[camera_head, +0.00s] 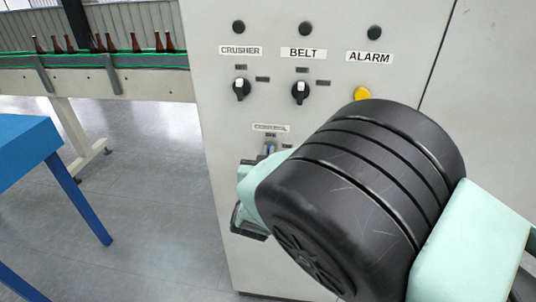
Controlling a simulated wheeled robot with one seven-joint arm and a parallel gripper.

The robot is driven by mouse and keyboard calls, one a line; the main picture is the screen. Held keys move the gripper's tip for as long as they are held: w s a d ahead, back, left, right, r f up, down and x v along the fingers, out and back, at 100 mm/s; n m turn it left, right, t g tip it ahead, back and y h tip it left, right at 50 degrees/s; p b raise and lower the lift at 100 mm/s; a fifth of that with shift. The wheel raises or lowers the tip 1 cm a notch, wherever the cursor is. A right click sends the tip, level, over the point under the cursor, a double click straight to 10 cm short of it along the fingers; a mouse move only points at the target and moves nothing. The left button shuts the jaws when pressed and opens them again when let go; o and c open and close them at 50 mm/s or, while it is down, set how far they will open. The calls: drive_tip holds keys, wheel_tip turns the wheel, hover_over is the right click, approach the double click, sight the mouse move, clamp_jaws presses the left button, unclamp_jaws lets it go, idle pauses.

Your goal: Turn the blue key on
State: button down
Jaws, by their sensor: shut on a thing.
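The blue key (269,150) shows as a small blue piece on the grey control panel, under a small label that is hard to read. My arm's large black joint and mint-green links cover much of the panel's lower right. My gripper (262,158) is against the panel at the key, shut on it. Its fingers are mostly hidden behind my own wrist, so the key's exact angle cannot be told.
The panel (225,120) carries a CRUSHER knob (242,88), a BELT knob (300,91) and a yellow ALARM button (362,93), with dark round lamps above. Amber bottles (136,43) stand on a conveyor (110,82) at the back left. A blue table (25,137) stands at left; the floor between is clear.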

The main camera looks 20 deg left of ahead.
drive_tip(key=shift+f+m+b, duration=0.15)
drive_tip(key=shift+m+b, duration=0.15)
drive_tip(key=shift+b, duration=0.4)
drive_tip(key=m+b, duration=0.5)
drive_tip(key=b, duration=0.5)
drive_tip(key=m+b, duration=0.6)
drive_tip(key=b, duration=0.4)
drive_tip(key=m+b, duration=0.6)
drive_tip(key=b, duration=0.4)
drive_tip(key=shift+d+f, duration=0.35)
drive_tip(key=shift+r+m+b, duration=0.1)
drive_tip(key=shift+m+b, duration=0.2)
drive_tip(key=c, duration=1.6)
unclamp_jaws()
drive_tip(key=b+v, duration=0.1)
drive_tip(key=v, duration=1.6)
drive_tip(key=shift+s, duration=0.15)
